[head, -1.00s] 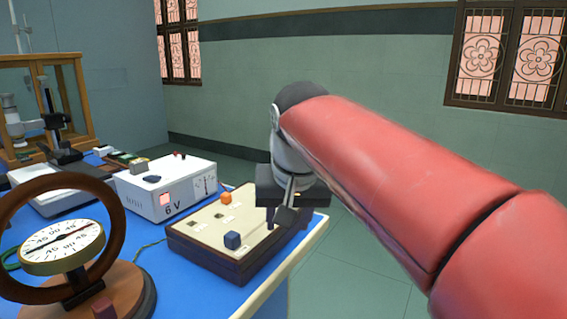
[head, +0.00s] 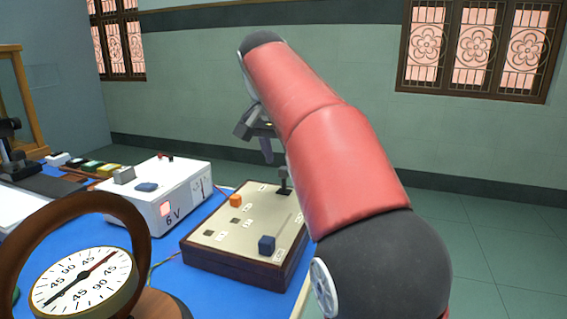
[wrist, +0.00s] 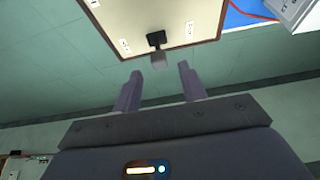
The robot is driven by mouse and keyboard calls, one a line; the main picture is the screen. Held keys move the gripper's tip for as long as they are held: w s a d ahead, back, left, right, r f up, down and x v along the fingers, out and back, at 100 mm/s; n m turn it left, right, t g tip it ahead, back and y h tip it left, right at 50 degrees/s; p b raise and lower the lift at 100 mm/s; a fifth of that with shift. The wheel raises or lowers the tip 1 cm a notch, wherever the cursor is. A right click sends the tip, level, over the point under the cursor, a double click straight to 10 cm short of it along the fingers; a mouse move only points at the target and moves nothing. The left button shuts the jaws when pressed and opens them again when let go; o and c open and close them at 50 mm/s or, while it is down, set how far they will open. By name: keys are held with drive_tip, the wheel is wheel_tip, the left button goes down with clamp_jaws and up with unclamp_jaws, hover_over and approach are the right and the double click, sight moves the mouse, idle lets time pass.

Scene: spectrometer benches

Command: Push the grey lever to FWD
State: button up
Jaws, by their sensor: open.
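The grey lever (head: 284,182) stands on a dark base near the far right corner of a cream-topped brown box (head: 215,262). In the wrist view its grey handle (wrist: 160,60) shows just beyond the fingertips, at the panel's edge, with a small label on either side. The label writing is too small to read, so I cannot tell which is FWD. My gripper (head: 254,143) is up and to the left of the lever in the head view, apart from it. In the wrist view my gripper (wrist: 160,71) is open, with nothing between its fingers.
A round dial (head: 84,282) with a brown ring is in front. Floor is clear at right.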

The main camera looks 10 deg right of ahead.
drive_tip(key=shift+x, duration=1.4)
clamp_jaws()
drive_tip(key=shift+w+a+f+n+g+h, duration=0.15)
drive_tip(key=shift+w+a+g+h, duration=0.2)
drive_tip(key=shift+h, duration=0.2)
drive_tip(key=shift+w+a+n+g+h, duration=0.15)
drive_tip(key=shift+w+a+g+h, duration=0.15)
drive_tip(key=shift+a+h, duration=0.25)
drive_tip(key=shift+w+a+f+n+g+h, duration=0.2)
drive_tip(key=shift+a+g+h, duration=0.15)
drive_tip(key=shift+h, duration=0.3)
drive_tip(key=shift+w+a+f+n+g+h, duration=0.1)
drive_tip(key=shift+w+a+g+h, duration=0.25)
drive_tip(key=shift+h, duration=0.3)
drive_tip(key=shift+s, duration=0.15)
unclamp_jaws()
